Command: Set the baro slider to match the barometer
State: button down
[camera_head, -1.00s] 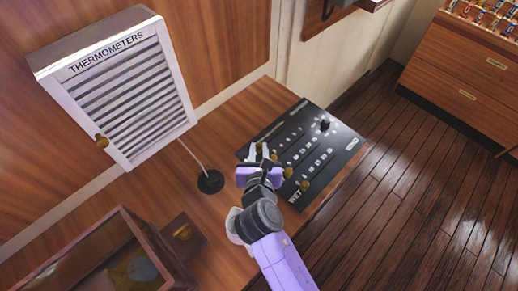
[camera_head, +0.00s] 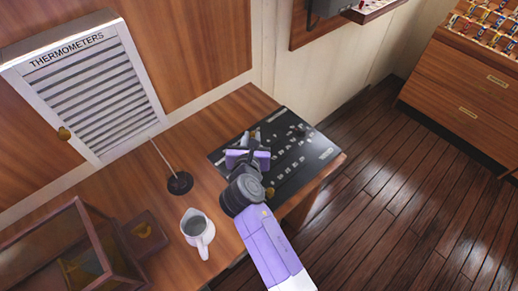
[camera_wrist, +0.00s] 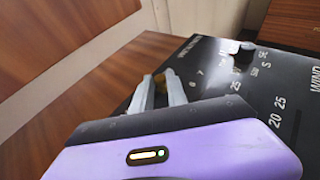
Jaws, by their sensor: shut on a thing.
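The black panel (camera_head: 309,171) lies flat on the wooden desk, with rows of white markings and a WIND label readable in the wrist view. My gripper (camera_head: 253,136) is over its far left part. In the wrist view, my gripper (camera_wrist: 160,85) has its two grey fingers on either side of a small brass knob (camera_wrist: 160,79), shut on it. The knob's label is hidden, so I cannot tell which slider it is. Another brass knob (camera_head: 269,191) shows near the panel's front edge. No barometer is identifiable in view.
A black knob (camera_head: 298,131) stands at the panel's far side. Left are a white jug (camera_head: 197,232), a round black stand (camera_head: 180,183), a glass-sided wooden case (camera_head: 85,215) and a louvred THERMOMETERS box (camera_head: 95,95). Open floor (camera_head: 395,190) lies right.

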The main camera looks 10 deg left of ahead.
jog(key=shift+w, duration=0.15)
jog(key=c, duration=1.6)
grip_release()
jog(key=shift+d, duration=0.1)
jog(key=shift+v, duration=3.95)
